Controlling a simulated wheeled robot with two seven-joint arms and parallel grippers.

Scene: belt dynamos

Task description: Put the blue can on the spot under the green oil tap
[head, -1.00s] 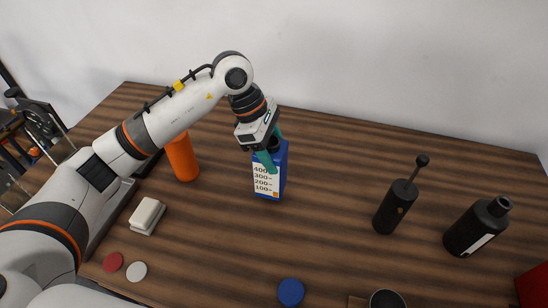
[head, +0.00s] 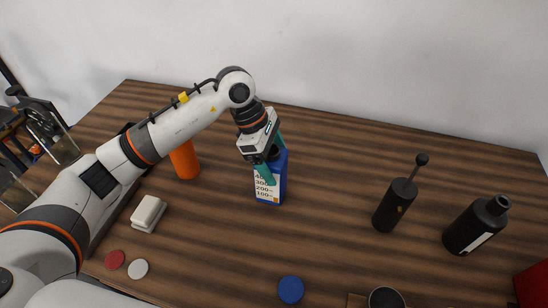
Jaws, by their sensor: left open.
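The blue can (head: 281,183) stands upright on the wooden table, left of the middle of the head view. Its white label carries a printed scale up to 400. My left gripper (head: 273,160) comes down at a slant from the upper left over the can's upper part. Its teal fingers are open, one in front of the can's label and the other near its far side. I cannot tell whether they touch it. The gripper hides part of the can's top. The green oil tap and the spot under it do not show. My right gripper is not in view.
An orange cylinder (head: 185,162) stands left of the can, partly behind my left arm. A white block (head: 148,213) and red (head: 114,260), white (head: 138,269) and blue (head: 290,290) discs lie nearer. Black bottles (head: 396,205) (head: 476,228) stand right. The table's middle is clear.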

